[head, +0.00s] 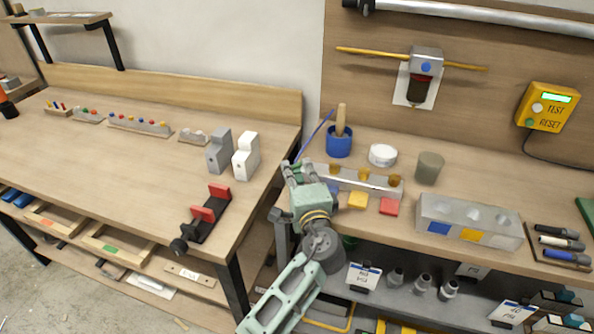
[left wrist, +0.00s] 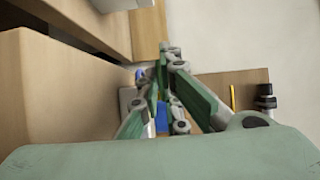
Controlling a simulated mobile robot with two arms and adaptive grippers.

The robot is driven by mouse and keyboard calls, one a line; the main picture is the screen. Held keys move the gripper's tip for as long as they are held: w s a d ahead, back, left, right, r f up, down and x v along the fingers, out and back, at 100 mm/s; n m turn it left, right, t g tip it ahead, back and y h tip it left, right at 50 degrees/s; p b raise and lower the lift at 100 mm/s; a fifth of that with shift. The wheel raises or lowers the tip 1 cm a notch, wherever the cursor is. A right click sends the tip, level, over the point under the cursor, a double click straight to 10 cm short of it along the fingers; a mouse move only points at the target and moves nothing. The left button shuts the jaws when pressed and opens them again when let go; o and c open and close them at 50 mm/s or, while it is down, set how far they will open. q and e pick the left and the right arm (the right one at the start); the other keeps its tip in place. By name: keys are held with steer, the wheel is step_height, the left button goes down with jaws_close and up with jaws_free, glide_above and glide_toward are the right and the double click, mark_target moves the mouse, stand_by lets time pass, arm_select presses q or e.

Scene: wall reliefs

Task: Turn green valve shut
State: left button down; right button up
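I cannot make out a green valve in either view. My left gripper (head: 295,168) is over the gap between the two benches, beside the left end of a grey block with several brass-coloured pieces (head: 364,176). Its fingers point away from me, toward the back. In the left wrist view its green fingers (left wrist: 168,52) draw close together at the tips, and whether they meet is unclear. I see nothing held between them. My right gripper is in neither view.
A blue mortar with pestle (head: 339,142), white round tub (head: 383,155) and grey cup (head: 429,168) stand behind the block. A red-jawed vise (head: 207,214) is on the left bench. A pipe unit (head: 425,68) and yellow test box (head: 547,107) are on the wall panel.

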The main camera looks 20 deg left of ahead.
arm_select(q)
steer(key=c, duration=2)
jaws_free()
